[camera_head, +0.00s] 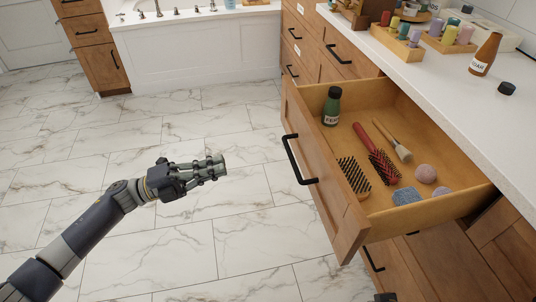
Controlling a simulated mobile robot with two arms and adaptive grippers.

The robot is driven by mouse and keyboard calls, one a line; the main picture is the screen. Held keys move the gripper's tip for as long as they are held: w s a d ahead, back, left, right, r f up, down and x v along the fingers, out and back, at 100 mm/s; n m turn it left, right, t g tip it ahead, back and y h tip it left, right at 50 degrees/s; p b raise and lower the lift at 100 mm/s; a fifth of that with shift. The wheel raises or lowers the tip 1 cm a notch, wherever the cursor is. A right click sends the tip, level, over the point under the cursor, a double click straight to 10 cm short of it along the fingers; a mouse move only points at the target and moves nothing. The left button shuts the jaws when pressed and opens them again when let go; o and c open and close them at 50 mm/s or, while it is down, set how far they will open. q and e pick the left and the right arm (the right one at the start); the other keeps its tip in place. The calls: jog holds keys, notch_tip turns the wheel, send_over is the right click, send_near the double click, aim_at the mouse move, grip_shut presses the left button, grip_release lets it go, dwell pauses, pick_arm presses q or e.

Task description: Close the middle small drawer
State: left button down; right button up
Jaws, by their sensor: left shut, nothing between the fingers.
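An open wooden drawer (360,200) sticks out of the vanity on the right, its front facing left with a black bar handle (298,160). Inside lie a green bottle (331,107), a red-handled brush (378,156), a black bristle brush (354,177), a wooden-handled brush (394,142), two round pinkish balls (426,173) and a blue-grey sponge-like block (407,196). My left gripper (219,167) is shut and empty, left of the drawer front and apart from the handle. A small dark part shows at the bottom edge; I cannot tell whether it belongs to my right gripper.
The white countertop (440,85) above holds wooden trays of coloured bottles, a brown bottle (485,54) and a black cap (507,88). More drawers and cabinet doors lie beyond and below. A white bathtub (200,50) stands at the back. The marble floor (130,130) on the left is clear.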

pick_arm(q)
jog(key=x, duration=1.4)
jog(key=shift+s+r, duration=0.2)
jog(key=shift+s, duration=0.05)
jog(key=shift+d, duration=0.15)
